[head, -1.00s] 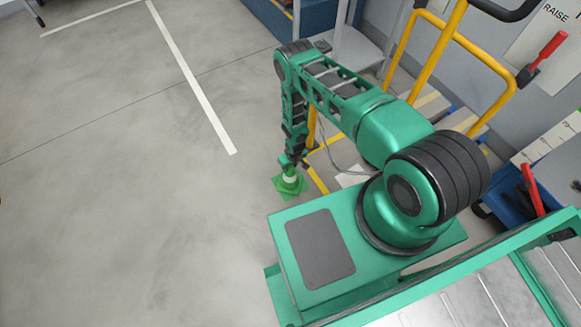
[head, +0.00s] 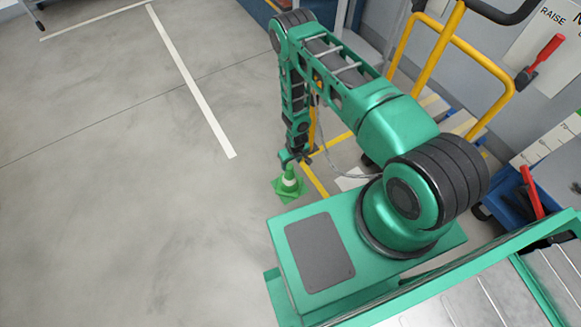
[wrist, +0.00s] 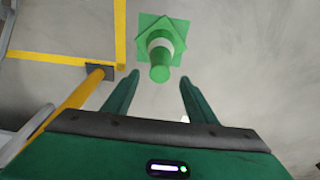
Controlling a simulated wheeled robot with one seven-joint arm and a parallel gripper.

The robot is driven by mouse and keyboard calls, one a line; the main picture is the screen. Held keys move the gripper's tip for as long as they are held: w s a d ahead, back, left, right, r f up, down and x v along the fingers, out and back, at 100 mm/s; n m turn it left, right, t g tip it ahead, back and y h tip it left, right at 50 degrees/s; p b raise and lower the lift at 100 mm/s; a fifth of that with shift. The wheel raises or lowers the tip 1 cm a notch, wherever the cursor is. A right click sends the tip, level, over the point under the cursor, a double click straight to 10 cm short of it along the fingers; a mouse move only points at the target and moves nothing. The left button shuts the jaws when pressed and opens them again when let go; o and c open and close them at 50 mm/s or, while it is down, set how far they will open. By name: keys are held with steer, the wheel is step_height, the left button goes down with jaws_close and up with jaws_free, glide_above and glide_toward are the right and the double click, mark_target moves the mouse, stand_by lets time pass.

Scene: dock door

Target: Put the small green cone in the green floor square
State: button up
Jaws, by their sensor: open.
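The small green cone (head: 289,174) has a white band and stands upright on the floor, just beyond my base. In the wrist view the cone (wrist: 160,62) shows from above. Its square base lies over the green floor square (wrist: 177,25) and is turned at an angle to it. My gripper (head: 294,158) is open and empty, just above the cone.
Yellow floor lines (wrist: 70,58) run close beside the cone. A yellow upright post (wrist: 78,98) with a dark foot stands left of my fingers. A yellow-railed trolley (head: 432,60) stands by the wall at the right. The grey floor (head: 120,200) at left is clear.

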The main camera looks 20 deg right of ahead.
steer(key=w+d+r, duration=0.2)
steer(key=d+r, duration=0.1)
steer(key=r, duration=0.5)
steer(key=w+d+r+m+h, duration=0.1)
steer(key=w+d+r, duration=0.1)
steer(key=r, duration=0.7)
steer(key=w+d+r, duration=0.2)
steer(key=d+r, duration=0.1)
steer(key=r, duration=0.5)
steer(key=s+d+r+m+h, duration=0.15)
steer(key=d+r, duration=0.25)
steer(key=r, duration=0.6)
steer(key=s+d+r+m+y, duration=0.1)
steer(key=s+d+r, duration=0.2)
steer(key=r, duration=0.7)
steer(key=s+d+r+m+g, duration=0.1)
steer(key=s+d+r+m, duration=0.25)
steer(key=s+r, duration=1.6)
steer(key=s, duration=0.4)
steer(key=s+a+r+m+y, duration=0.1)
steer(key=s+r, duration=0.3)
steer(key=s, duration=0.5)
steer(key=shift+a+r+m+g, duration=0.15)
steer(key=shift+r+m+g, duration=0.1)
steer(key=shift+m+g, duration=0.05)
